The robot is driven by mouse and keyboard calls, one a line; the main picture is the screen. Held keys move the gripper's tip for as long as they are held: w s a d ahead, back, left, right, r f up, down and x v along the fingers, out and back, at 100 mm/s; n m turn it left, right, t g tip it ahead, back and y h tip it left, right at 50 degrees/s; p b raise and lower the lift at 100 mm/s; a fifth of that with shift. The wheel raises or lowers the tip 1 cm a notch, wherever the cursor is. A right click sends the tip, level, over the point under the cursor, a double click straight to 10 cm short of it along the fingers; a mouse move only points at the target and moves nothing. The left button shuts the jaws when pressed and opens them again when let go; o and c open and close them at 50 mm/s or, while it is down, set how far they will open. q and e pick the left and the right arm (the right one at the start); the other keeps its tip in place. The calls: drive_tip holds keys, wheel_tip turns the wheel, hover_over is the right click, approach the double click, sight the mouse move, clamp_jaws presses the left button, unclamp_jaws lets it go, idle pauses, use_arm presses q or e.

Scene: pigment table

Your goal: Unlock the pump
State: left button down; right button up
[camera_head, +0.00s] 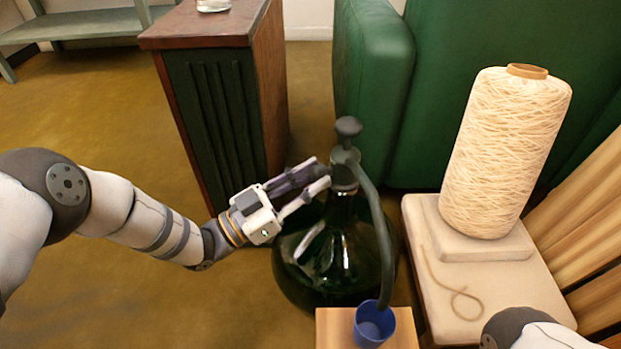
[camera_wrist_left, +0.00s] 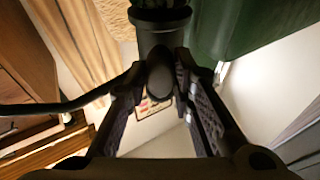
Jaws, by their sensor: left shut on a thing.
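The dark pump (camera_head: 345,155) stands upright in the neck of a large dark glass bottle (camera_head: 330,265), with a round knob (camera_head: 348,126) on top. A dark hose (camera_head: 383,235) curves from the pump down into a blue cup (camera_head: 374,326). My left gripper (camera_head: 322,174) reaches in from the left and is shut on the pump just below its head. In the left wrist view, my gripper's fingers (camera_wrist_left: 161,100) lie on either side of a dark rounded part of the pump (camera_wrist_left: 160,72). The exact contact is partly hidden. My right gripper is out of view.
The blue cup stands on a small wooden block (camera_head: 337,330). A wooden cabinet (camera_head: 222,100) stands behind left, green upholstery (camera_head: 375,80) behind. A large cream thread spool (camera_head: 507,150) stands on a pale stand (camera_head: 470,300) at right. The floor at left is clear.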

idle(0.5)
use_arm(q)
drive_tip(key=c, duration=1.4)
unclamp_jaws()
drive_tip(key=shift+a, duration=0.1)
drive_tip(key=v, duration=1.2)
